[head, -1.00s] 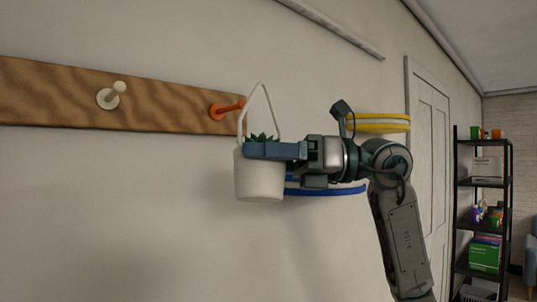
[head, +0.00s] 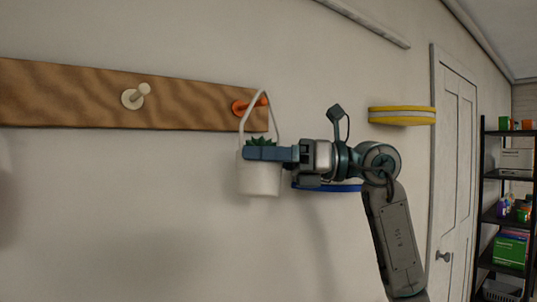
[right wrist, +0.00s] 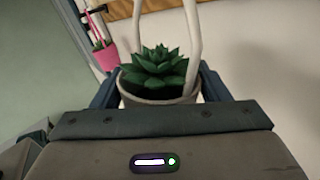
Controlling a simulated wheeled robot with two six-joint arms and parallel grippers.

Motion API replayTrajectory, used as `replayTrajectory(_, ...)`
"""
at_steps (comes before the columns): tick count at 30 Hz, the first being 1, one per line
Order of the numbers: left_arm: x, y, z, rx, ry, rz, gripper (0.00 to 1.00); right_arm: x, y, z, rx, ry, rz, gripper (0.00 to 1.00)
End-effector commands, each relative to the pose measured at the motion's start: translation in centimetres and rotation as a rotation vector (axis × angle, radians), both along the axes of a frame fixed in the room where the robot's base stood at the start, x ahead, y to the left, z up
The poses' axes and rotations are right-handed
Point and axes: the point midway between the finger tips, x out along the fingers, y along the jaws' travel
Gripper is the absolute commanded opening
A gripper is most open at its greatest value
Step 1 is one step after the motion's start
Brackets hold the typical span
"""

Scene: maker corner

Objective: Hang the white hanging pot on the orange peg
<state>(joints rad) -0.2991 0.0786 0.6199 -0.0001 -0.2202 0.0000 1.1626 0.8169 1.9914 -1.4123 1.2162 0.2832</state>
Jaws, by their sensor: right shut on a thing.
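The white hanging pot (head: 259,180) holds a green succulent (head: 262,142) and is upright in the head view. My right gripper (head: 264,153) is shut on the pot near its rim, with the pot held in front of the wall. Its white looped handle (head: 276,122) stands up. The orange peg (head: 238,107) is at the right end of the wooden board and overlaps the loop in the picture. I cannot tell whether the peg passes through the loop. The right wrist view shows the pot (right wrist: 150,103) and succulent (right wrist: 160,70) between the fingers. My left gripper is not in view.
A cream peg (head: 133,97) sits further left on the wooden board (head: 60,95). A pink pot (right wrist: 105,56) shows in the right wrist view.

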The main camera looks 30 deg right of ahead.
Motion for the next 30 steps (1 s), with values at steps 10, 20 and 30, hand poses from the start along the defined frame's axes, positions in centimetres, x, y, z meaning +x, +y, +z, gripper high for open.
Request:
replayTrajectory(10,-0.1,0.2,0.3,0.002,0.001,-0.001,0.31,1.6,0.2,-0.8,-0.001,0.000,0.001,0.35)
replayTrajectory(20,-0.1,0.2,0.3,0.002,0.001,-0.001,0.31,2.0,0.2,-1.4,-0.002,0.001,0.001,0.35)
replayTrajectory(30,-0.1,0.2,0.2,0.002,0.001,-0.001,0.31,2.0,0.2,-1.6,-0.004,0.002,0.003,0.35)
